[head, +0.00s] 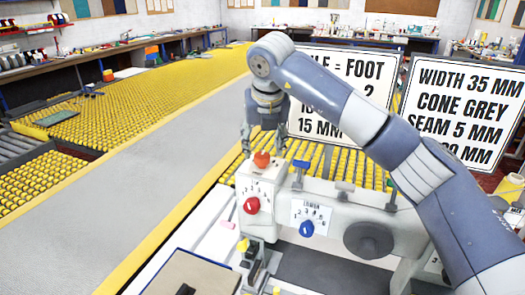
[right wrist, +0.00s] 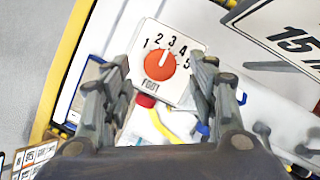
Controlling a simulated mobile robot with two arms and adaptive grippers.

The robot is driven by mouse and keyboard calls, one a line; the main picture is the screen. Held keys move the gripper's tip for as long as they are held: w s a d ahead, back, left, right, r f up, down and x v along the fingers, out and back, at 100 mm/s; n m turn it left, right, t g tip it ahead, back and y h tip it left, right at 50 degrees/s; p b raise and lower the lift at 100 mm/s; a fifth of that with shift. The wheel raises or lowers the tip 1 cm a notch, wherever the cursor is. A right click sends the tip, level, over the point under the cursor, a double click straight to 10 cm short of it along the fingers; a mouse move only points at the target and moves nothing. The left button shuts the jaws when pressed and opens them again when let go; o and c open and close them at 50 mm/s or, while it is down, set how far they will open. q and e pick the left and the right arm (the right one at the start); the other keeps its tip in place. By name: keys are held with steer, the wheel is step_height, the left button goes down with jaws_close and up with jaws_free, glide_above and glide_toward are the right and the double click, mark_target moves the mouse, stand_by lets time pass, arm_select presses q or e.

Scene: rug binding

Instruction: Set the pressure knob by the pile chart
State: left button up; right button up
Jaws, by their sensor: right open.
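The orange pressure knob (head: 262,160) sits on top of the white sewing machine head (head: 345,205). In the right wrist view the orange knob (right wrist: 160,65) is on a white dial plate marked FOOT, numbered 1 to 5. My right gripper (head: 264,148) is open just above the knob. In the right wrist view its fingers (right wrist: 160,82) stand apart on either side of the dial. The pile chart (head: 330,75) reads "FOOT" and "15 MM"; my right arm hides much of it. My left gripper is out of view.
A red knob (head: 251,205) and a blue knob (head: 307,228) are on the machine's front. A second sign (head: 462,105) gives width, cone and seam. A grey rug (head: 150,190) with a yellow edge lies left, beside the yellow roller table (head: 130,100).

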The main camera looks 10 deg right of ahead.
steer(key=v, duration=0.8)
steer(key=shift+r, duration=0.3)
steer(key=shift+s, duration=0.15)
